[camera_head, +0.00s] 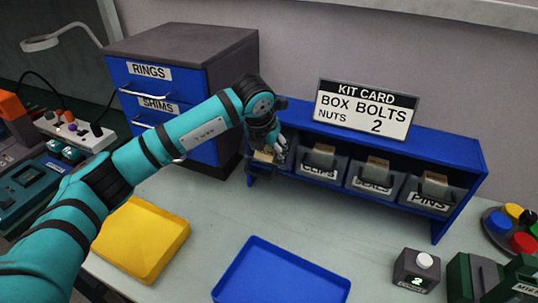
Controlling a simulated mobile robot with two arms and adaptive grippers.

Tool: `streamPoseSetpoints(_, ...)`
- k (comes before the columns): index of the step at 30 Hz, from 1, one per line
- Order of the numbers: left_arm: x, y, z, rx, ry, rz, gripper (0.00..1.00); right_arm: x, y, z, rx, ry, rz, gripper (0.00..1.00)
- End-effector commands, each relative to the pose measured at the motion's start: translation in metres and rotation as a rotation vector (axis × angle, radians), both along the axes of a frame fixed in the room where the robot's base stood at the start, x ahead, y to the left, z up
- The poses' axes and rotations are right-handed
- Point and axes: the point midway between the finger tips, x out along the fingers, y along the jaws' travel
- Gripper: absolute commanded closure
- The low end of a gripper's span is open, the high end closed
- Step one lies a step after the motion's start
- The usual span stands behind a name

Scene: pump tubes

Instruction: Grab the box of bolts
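A blue shelf (463,197) holds a row of dark grey boxes with tan tops and white labels. A kit card (366,109) on top of it reads "BOX BOLTS, NUTS 2". My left gripper (270,150) is at the shelf's left end, over the leftmost box (265,157). It hides most of this box, and I cannot read its label, so I cannot tell if it is the bolts. The fingers overlap the box's front; whether they are closed on it is unclear. My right gripper is out of view.
Other boxes in the shelf include one labelled "PINS" (432,190). A drawer cabinet (190,50) with rings and shims labels stands behind my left arm. A yellow tray (143,236), a blue tray (282,275) and a counter (416,270) lie in front. The table between is clear.

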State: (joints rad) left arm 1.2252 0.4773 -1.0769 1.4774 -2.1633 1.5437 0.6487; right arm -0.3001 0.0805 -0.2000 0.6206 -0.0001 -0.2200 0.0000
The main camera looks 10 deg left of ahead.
Motion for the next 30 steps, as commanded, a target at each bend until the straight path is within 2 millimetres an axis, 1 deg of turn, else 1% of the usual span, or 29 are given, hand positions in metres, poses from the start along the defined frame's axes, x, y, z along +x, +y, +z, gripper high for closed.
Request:
streamPoseSetpoints(1,0.0,0.0,0.0,0.0,0.0,0.0,0.58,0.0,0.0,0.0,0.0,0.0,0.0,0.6)
streamPoseSetpoints(6,0.0,0.0,0.0,0.0,0.0,0.0,0.8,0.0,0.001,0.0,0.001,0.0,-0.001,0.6)
streamPoseSetpoints(8,0.0,0.0,0.0,0.0,0.0,0.0,0.87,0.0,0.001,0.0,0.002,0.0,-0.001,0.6)
streamPoseSetpoints(17,0.0,0.0,0.003,0.0,-0.002,0.0,0.87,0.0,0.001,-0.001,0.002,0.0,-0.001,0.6)
streamPoseSetpoints(22,0.001,0.0,0.015,-0.002,-0.004,0.001,0.87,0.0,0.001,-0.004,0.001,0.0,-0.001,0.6)
streamPoseSetpoints(25,0.001,0.0,0.03,-0.001,-0.005,0.0,0.87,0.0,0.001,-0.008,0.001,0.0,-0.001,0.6)
streamPoseSetpoints(27,-0.002,0.001,0.022,-0.008,-0.047,-0.001,0.87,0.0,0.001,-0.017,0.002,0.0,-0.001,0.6)
streamPoseSetpoints(30,-0.005,0.001,0.02,-0.025,-0.134,-0.003,0.87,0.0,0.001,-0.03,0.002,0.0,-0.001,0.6)
